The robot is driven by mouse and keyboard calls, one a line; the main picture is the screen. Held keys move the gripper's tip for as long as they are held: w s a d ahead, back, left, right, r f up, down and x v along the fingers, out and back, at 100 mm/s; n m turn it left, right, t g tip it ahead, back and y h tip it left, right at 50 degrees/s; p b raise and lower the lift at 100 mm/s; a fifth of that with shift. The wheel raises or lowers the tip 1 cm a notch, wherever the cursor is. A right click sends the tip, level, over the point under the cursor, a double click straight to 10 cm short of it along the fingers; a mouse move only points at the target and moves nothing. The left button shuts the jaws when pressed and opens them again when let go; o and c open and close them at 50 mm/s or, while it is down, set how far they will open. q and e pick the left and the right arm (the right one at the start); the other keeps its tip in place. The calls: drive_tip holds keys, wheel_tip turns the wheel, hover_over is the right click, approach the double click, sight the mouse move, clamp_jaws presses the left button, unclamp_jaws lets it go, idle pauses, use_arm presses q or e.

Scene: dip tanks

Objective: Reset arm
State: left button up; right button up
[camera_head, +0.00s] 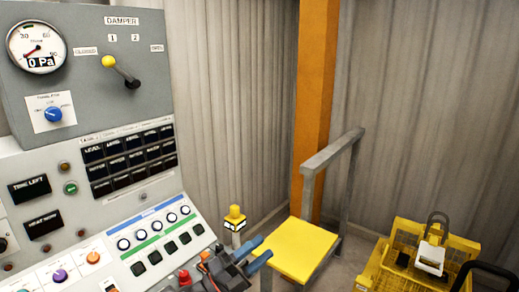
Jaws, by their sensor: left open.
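My left gripper (264,248) shows at the bottom centre, in front of the lower right end of the control panel (150,205). Its two blue fingers are apart, with nothing visible between them. They point right, toward the yellow-topped stand (300,248), and appear close to its left edge in the picture. I cannot tell whether they touch anything. Most of my left arm is out of the picture. My right gripper does not show.
A damper lever (121,71) with a yellow knob sticks out from the upper panel. A yellow-capped post (235,217) stands just behind my gripper. A grey rail (333,152) rises behind the stand. A yellow crate (405,238) stands at the lower right, with some bare floor between.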

use_arm(q)
drive_tip(key=w+a+f+n+t+y, duration=0.2)
drive_tip(key=a+f+n+t+y, duration=0.3)
drive_tip(key=a+n+t+y, duration=0.95)
drive_tip(key=s+a+f+n+g+y, duration=0.2)
drive_tip(key=s+f+n+g+y, duration=0.1)
drive_tip(key=f+n+g, duration=0.3)
drive_tip(key=s+a+f+n+g+y, duration=0.25)
drive_tip(key=f+n+g+y, duration=0.2)
drive_tip(key=f, duration=0.35)
drive_tip(key=s+a+f+n+g+h, duration=0.1)
drive_tip(key=s+f+n+g, duration=0.1)
drive_tip(key=s+f+g, duration=0.7)
drive_tip(key=s+a+f+n+g+h, duration=0.1)
drive_tip(key=s+f+n+g, duration=0.3)
drive_tip(key=s, duration=0.9)
drive_tip(key=s+d+f+m, duration=0.1)
drive_tip(key=d+f, duration=0.1)
drive_tip(key=f, duration=1.1)
drive_tip(key=s+d+f+m, duration=0.1)
drive_tip(key=d+f, duration=0.2)
drive_tip(key=f, duration=1)
drive_tip(key=shift+s+d+f+g+h, duration=0.15)
drive_tip(key=shift+d+g+h, duration=0.05)
drive_tip(key=shift+g+h, duration=0.2)
drive_tip(key=shift+o, duration=0.3)
